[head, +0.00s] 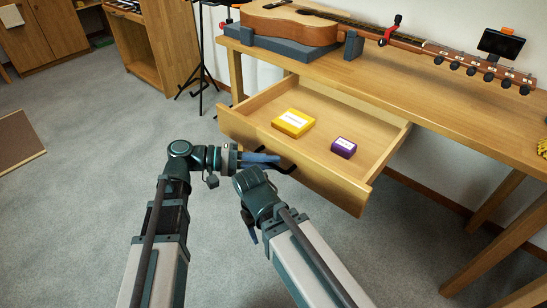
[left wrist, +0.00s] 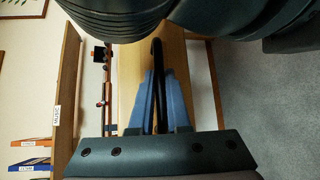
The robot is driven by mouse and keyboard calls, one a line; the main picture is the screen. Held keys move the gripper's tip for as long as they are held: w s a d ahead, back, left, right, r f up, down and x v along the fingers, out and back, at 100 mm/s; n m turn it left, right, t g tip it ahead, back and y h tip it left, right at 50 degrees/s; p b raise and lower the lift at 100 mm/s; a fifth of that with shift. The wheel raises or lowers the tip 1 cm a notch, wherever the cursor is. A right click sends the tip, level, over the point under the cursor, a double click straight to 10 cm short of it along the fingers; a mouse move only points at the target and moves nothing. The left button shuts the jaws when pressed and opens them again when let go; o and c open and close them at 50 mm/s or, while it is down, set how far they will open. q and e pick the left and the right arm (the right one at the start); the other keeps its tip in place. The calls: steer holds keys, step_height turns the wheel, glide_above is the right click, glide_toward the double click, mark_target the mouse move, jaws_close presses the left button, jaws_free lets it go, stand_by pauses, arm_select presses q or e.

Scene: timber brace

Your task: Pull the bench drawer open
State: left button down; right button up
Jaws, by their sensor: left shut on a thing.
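The bench drawer (head: 345,190) stands well out from the bench, and its inside shows in the head view. A yellow box (head: 293,122) and a small purple box (head: 344,147) lie in it. The dark bar handle (head: 289,168) is on the drawer's front. My left gripper (head: 268,159) is shut on the handle. In the left wrist view the dark handle (left wrist: 156,60) runs between the blue fingers. My right gripper (head: 251,228) hangs low in front of the drawer, partly hidden by its own arm, and its jaws cannot be made out.
The wooden bench (head: 405,85) carries a guitar (head: 290,25) on a grey support (head: 278,52), with a red clamp (head: 391,28) on its neck. A black stand (head: 203,60) is left of the bench. The grey carpet (head: 80,200) at left is largely clear.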

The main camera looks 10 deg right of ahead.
arm_select(q)
steer(key=shift+s+a, duration=0.2)
steer(key=shift+a, duration=0.05)
steer(key=c, duration=0.9)
jaws_free()
steer(key=a, duration=0.4)
steer(key=w+a+r+p, duration=0.1)
steer(key=a, duration=0.4)
steer(key=w+a+r+p, duration=0.1)
steer(key=a, duration=0.3)
steer(key=shift+a, duration=0.25)
